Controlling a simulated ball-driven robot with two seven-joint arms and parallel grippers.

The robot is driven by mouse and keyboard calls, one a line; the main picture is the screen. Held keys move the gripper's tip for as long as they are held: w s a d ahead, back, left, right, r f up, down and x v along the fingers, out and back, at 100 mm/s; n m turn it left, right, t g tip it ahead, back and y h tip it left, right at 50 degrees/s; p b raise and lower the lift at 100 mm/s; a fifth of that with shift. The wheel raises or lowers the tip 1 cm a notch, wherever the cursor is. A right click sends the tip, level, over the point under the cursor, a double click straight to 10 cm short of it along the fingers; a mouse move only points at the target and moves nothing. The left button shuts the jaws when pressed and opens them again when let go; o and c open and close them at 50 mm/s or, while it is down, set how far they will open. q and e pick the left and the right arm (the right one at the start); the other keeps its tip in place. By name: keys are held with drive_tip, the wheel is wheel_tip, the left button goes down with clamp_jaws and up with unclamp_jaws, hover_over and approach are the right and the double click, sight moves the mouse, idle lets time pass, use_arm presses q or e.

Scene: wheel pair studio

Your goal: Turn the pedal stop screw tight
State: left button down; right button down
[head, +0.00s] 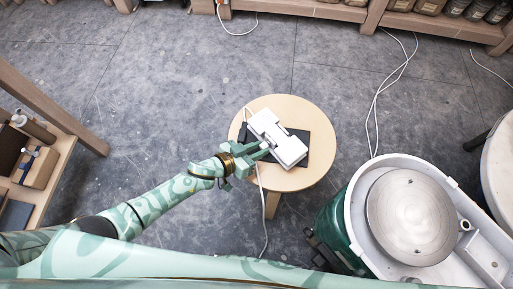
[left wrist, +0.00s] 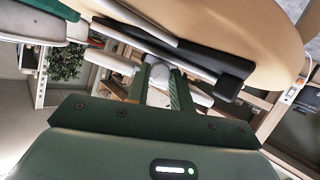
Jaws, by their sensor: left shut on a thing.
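The white pedal (head: 284,144) lies slantwise on a dark mat (head: 322,146) on a small round wooden stool (head: 312,108). My left gripper (head: 262,149) reaches in from the left to the pedal's near left side. In the left wrist view, its two green fingers (left wrist: 160,82) are shut on a small round pale knob, which looks like the stop screw (left wrist: 160,72). The fingers hide part of the knob, and its thread is not visible. I cannot tell how far it is turned in. My right gripper is not in view.
A green and white wheel basin with a metal disc (head: 411,217) stands at the lower right. A wooden shelf (head: 75,143) is at the left, and shelves with jars (head: 455,8) run along the back. White cables (head: 378,95) lie on the grey floor, which is otherwise mostly clear.

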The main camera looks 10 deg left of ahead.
use_arm(q)
drive_tip(key=shift+m, duration=0.4)
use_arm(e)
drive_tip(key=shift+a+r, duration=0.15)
use_arm(q)
drive_tip(key=shift+y, duration=0.3)
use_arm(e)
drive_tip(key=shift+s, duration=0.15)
use_arm(q)
drive_tip(key=shift+t, duration=0.3)
drive_tip(key=c, duration=1.5)
unclamp_jaws()
drive_tip(key=shift+d, duration=0.1)
drive_tip(key=shift+s, duration=0.1)
